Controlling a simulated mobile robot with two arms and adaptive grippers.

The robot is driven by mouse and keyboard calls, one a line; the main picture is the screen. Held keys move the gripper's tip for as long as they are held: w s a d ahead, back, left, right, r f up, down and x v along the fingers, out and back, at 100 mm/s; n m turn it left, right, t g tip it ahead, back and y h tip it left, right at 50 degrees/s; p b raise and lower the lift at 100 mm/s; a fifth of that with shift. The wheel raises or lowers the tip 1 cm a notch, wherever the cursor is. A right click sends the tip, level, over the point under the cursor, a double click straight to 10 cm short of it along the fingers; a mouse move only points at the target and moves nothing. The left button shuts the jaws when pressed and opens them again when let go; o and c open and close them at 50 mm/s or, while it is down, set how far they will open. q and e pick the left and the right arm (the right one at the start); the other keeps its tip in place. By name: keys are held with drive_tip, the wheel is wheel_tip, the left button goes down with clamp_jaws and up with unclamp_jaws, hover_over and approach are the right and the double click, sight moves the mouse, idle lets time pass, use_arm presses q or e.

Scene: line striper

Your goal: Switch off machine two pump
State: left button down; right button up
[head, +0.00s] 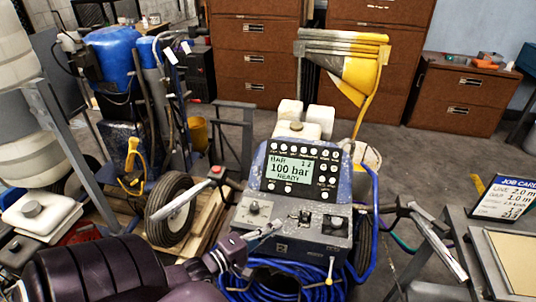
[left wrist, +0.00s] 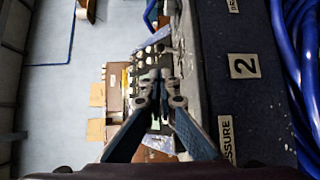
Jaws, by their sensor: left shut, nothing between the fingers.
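The blue line striper's control console (head: 262,222) stands in the middle of the head view. Its screen (head: 290,170) reads "100 bar" and "READY", with rows of white buttons around it. The lower panel carries a knob (head: 254,207) at left, small switches (head: 305,215) in the middle and another control (head: 334,225) at right; their labels are too small to read. My left gripper (head: 277,227) is shut and empty, its tips at the lower panel between the left knob and middle switches; contact is unclear. In the left wrist view, its fingertips (left wrist: 162,76) point along the console, beside a "2" plate (left wrist: 244,66).
Blue hose (head: 285,277) is coiled below the console. Handlebars (head: 180,207) stick out on both sides. Another blue machine (head: 112,60) stands at left. A cart with a job card (head: 507,198) is at right. Brown cabinets (head: 465,92) line the back.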

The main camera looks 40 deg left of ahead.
use_arm(q)
drive_tip(key=shift+s+a, duration=0.15)
drive_tip(key=shift+s, duration=1.05)
